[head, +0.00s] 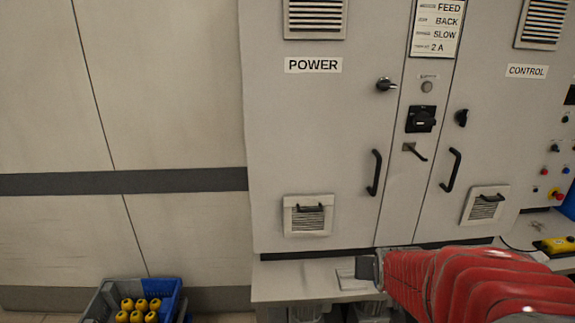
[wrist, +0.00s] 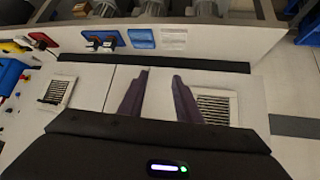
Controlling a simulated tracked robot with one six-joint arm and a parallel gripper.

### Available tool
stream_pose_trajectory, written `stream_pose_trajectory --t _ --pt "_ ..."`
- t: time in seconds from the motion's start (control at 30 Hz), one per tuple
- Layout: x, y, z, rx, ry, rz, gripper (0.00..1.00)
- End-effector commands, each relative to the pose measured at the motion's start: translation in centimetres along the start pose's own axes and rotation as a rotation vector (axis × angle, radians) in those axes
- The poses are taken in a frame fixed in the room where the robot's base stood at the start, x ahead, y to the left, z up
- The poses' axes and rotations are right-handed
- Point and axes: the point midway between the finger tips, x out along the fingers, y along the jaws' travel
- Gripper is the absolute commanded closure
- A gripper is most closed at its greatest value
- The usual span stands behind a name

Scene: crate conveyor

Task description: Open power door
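The POWER door (head: 310,130) is the left door of a pale cabinet and looks closed. Its black vertical bar handle (head: 374,173) is near its right edge, with a black knob (head: 386,85) above it. A small vent (head: 308,216) is low on the door; a vent (wrist: 216,106) also shows right of the fingers in the wrist view. My gripper (wrist: 161,75) is open, its two dark fingers apart with nothing between them. In the head view my gripper (head: 368,268) is at the lower right, below the handle and apart from it.
The CONTROL door (head: 500,130) has its own handle (head: 451,170). A centre strip between the doors carries a black rotary switch (head: 421,119) and a small lever (head: 415,151). A ledge (head: 300,283) runs below.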

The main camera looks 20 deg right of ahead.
Motion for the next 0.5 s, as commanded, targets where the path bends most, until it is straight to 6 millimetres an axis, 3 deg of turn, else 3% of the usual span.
stream_pose_trajectory --t 0.23,0.5 --pt "2.3 2.7 -4.3 0.032 0.212 0.024 0.69" --pt "1.4 2.9 -10.3 0.032 0.494 0.000 0.69"
